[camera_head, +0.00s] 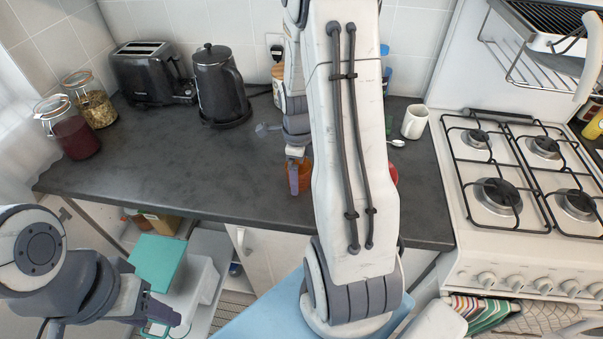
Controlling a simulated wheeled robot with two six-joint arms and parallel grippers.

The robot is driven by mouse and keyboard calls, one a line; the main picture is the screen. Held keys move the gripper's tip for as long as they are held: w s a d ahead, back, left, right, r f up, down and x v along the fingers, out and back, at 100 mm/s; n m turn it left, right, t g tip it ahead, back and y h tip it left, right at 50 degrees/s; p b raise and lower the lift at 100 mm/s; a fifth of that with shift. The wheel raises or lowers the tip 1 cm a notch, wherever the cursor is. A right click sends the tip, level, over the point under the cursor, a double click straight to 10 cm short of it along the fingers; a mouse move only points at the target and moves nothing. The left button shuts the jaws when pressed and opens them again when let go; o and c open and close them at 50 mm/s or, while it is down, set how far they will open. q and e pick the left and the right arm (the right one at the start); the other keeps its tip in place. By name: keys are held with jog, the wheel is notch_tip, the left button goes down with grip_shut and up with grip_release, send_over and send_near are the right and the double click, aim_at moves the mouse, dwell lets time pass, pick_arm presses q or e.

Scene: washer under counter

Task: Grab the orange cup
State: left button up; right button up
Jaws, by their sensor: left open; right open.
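The orange cup (305,178) stands on the dark counter near its front edge, partly hidden behind my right gripper and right arm. My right gripper (296,176) is open and points down at the cup. One finger shows at the cup's left front side. Whether it touches the cup, and where the other finger is, I cannot tell. My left gripper (157,314) is open and empty at the lower left, in front of the counter and well below its top.
A black kettle (218,88), a toaster (150,75) and two jars (70,128) stand at the back left. A white mug (414,121) and a spoon (396,143) are right of my arm. A red object (393,174) is mostly hidden. The counter's left front is clear.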

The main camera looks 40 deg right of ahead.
jog(key=c, duration=1.2)
jog(key=shift+r, duration=0.2)
